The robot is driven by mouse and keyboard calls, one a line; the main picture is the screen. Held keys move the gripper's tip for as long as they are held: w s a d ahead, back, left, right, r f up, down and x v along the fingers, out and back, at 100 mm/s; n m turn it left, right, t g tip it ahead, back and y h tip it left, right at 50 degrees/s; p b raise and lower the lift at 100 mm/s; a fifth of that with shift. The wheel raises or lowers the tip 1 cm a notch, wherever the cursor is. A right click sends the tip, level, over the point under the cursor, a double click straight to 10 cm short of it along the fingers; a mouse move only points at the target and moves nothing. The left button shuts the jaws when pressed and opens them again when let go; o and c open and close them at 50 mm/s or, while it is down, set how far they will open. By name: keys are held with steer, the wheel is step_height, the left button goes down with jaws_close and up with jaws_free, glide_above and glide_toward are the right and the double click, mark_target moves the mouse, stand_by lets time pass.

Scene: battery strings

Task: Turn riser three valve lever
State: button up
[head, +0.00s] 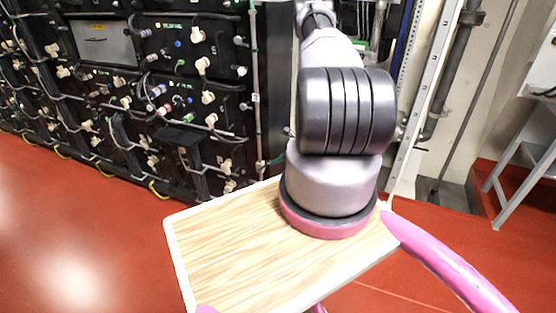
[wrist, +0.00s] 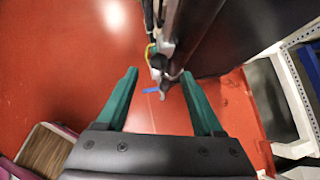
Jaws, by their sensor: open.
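In the wrist view my gripper (wrist: 160,73) is open, its two green fingers apart with nothing between them touching. Beyond the fingertips is a grey upright pipe with a dark fitting (wrist: 158,62). A small blue bar (wrist: 151,90), possibly a valve lever, shows near the pipe's lower end, between the fingers in the picture. I cannot tell which riser this is; no label is readable. In the head view my arm hides the gripper and the blue bar.
Black battery racks (head: 130,90) with cables stand at the left. Grey pipes (head: 440,85) run up the wall at the right, near a grey metal stand (head: 525,160). The red floor (head: 80,230) is open at the left. My wood-topped base shows below.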

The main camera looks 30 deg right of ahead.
steer(key=shift+s+d, duration=0.15)
steer(key=c, duration=0.5)
steer(key=shift+s+d+f, duration=0.1)
steer(key=shift+s+d, duration=0.5)
steer(key=shift+d, duration=0.05)
steer(key=c, duration=0.5)
steer(key=shift+n+g+y, duration=0.4)
steer(key=shift+y, duration=0.5)
steer(key=s+d, duration=0.1)
steer(key=s, duration=0.1)
steer(key=s+d, duration=0.1)
steer(key=s, duration=0.1)
steer(key=s+d, duration=0.1)
steer(key=shift+s+d+f, duration=0.3)
steer(key=shift+s, duration=0.1)
jaws_close()
steer(key=w+a+f, duration=0.4)
steer(key=w+a, duration=0.1)
steer(key=w, duration=0.3)
steer(key=shift+w+a+f, duration=0.15)
steer(key=shift+w+f, duration=0.1)
steer(key=shift+f, duration=0.05)
steer(key=shift+a+r, duration=0.1)
steer(key=shift+w+r+g, duration=0.15)
steer(key=shift+r+g, duration=0.05)
steer(key=shift+g, duration=0.1)
